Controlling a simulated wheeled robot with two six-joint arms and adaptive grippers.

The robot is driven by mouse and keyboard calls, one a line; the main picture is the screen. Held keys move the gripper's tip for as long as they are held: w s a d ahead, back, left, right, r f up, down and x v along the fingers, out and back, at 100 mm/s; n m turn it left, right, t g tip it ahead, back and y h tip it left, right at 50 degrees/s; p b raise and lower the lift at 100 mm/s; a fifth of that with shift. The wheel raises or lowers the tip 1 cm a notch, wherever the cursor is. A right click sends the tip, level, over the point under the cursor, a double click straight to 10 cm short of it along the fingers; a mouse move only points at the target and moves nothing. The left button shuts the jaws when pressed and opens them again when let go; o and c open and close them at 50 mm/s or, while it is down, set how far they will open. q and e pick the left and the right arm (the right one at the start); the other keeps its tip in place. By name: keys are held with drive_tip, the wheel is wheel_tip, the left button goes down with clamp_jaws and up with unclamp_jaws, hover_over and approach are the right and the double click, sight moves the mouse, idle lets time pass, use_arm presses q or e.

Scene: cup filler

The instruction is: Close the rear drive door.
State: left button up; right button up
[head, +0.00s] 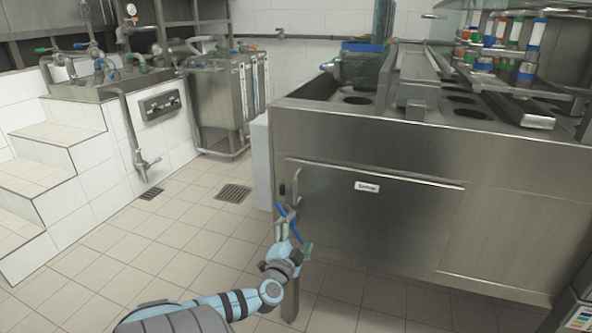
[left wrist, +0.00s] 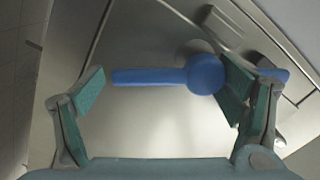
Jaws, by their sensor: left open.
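The steel door panel (head: 375,220) with a white label is on the front of the large steel machine. It looks about flush with the front, but I cannot tell whether it is fully shut. A vertical handle (head: 296,186) is at its upper left. My left gripper (head: 287,218) is open at the door's left edge, below this handle. In the left wrist view, a blue lever with a round end (left wrist: 170,77) lies across the space between the open fingers (left wrist: 165,95). The round end is close to the right finger; I cannot tell if they touch. My right gripper is out of view.
The machine top (head: 440,95) carries round openings and a rack of coloured fittings. White steps (head: 50,150) and a steel tank (head: 222,100) stand at left. The tiled floor (head: 180,230) left of the machine is clear, with drain grates (head: 233,193).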

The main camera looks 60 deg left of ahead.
use_arm(q)
drive_tip(key=v, duration=1.2)
drive_tip(key=shift+a, duration=0.1)
